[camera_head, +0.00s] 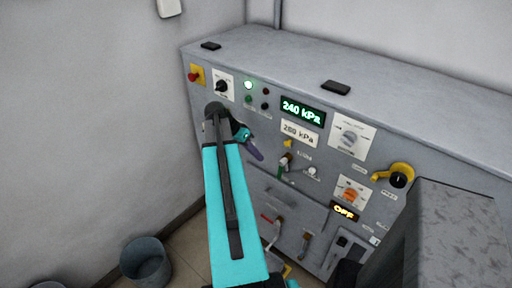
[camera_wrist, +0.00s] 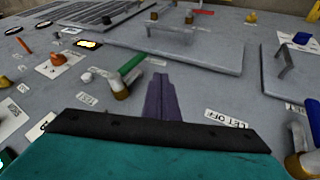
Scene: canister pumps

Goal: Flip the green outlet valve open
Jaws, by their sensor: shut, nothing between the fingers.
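The green outlet valve has a green lever handle (camera_wrist: 132,67) on a brass body (camera_wrist: 122,88). In the head view its body (camera_head: 287,159) sits at the middle of the panel, with the handle pointing down. My gripper (camera_wrist: 161,80) has purple fingers pressed together, with nothing between them. In the wrist view the fingertips are just right of the green handle, with a small gap in the picture. In the head view my gripper (camera_head: 258,156) is left of the valve. I cannot tell its distance from the panel.
A blue-handled valve (camera_wrist: 301,118) is at the right of the wrist view. A raised cover plate (camera_wrist: 215,58) with a handle lies beyond the fingertips. A white knob (camera_head: 311,173) and an orange knob (camera_head: 352,191) are right of the valve. A bucket (camera_head: 146,260) stands on the floor.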

